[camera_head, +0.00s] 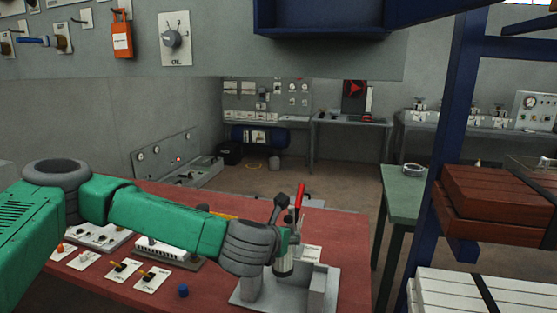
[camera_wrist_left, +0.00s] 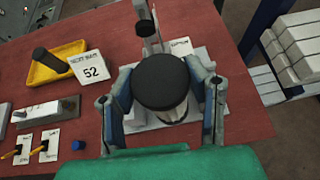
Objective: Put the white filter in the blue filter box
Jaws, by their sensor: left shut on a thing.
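My left gripper (camera_head: 284,243) comes down over a grey stand (camera_head: 262,290) on the red table. In the left wrist view its two fingers (camera_wrist_left: 165,88) are closed around a cylinder with a round black top (camera_wrist_left: 162,80). A pale part of this cylinder shows below the gripper in the head view (camera_head: 284,268). The cylinder is upright at the stand; I cannot tell whether it is seated or lifted. Whether it is the white filter is unclear, as the top hides most of its body. My right gripper is out of view.
A red-handled lever (camera_head: 299,197) rises beside the gripper. A dark blue open shelf (camera_head: 320,22) hangs above. A blue rack (camera_head: 450,130) stands right.

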